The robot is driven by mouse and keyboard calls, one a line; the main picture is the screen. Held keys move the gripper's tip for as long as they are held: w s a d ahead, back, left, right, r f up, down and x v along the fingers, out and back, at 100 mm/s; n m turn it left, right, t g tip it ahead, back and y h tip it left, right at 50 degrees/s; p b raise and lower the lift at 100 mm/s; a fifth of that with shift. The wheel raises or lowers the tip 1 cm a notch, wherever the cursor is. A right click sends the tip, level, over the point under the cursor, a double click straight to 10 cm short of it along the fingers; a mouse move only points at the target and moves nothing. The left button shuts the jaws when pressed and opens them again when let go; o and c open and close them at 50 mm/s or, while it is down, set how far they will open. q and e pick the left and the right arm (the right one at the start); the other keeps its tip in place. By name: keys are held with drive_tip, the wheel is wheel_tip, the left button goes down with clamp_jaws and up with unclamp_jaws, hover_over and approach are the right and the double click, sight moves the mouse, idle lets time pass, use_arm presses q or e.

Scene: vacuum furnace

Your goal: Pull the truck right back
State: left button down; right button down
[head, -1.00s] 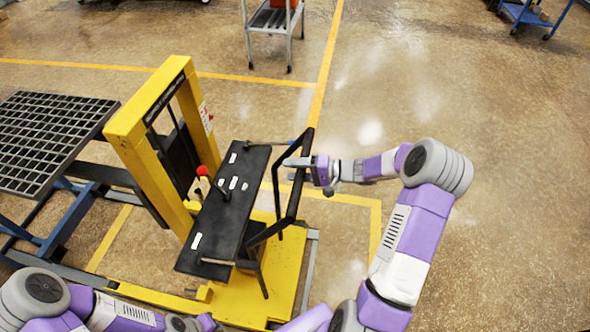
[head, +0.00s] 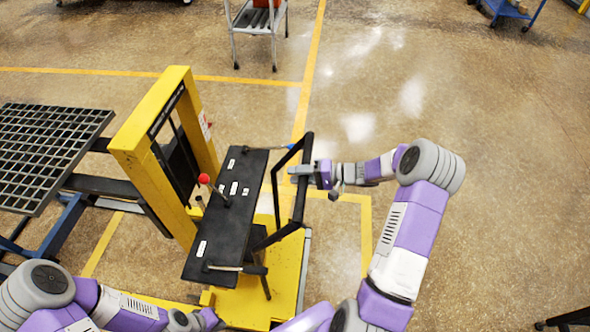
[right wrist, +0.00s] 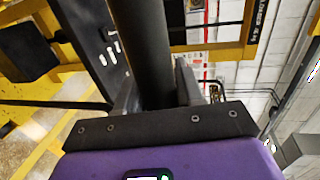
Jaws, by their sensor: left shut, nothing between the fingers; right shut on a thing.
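The yellow lift truck (head: 148,112) stands left of centre in the head view, with a black top plate (head: 215,228), a red-knobbed lever (head: 204,179) and a black frame handle (head: 301,182) on its right side. Dark forks (head: 105,186) run left from the mast toward a black grate (head: 48,150) on a blue frame (head: 62,222). My right gripper (head: 303,170) is shut on the handle's upright bar. The right wrist view shows this dark bar (right wrist: 143,50) between the fingers. My left arm comes in at the bottom left; its gripper is out of frame.
Yellow floor lines (head: 312,60) cross behind the truck and at its right (head: 367,235). A grey trolley (head: 256,20) stands at the back, a blue cart (head: 512,10) at the back right. The floor to the right of my right arm is clear, apart from a dark object (head: 568,319) at the lower right edge.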

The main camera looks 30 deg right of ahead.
drive_tip(key=shift+s+d, duration=0.15)
drive_tip(key=shift+d, duration=0.4)
drive_tip(key=c, duration=1.1)
unclamp_jaws()
drive_tip(key=shift+a, duration=0.1)
drive_tip(key=o, duration=0.3)
drive_tip(key=shift+s, duration=0.15)
drive_tip(key=shift+a, duration=0.15)
use_arm(q)
drive_tip(key=shift+s+d+r, duration=0.15)
drive_tip(key=shift+s, duration=0.1)
use_arm(e)
drive_tip(key=v, duration=0.7)
drive_tip(key=shift+d, duration=0.25)
drive_tip(key=shift+s, duration=0.1)
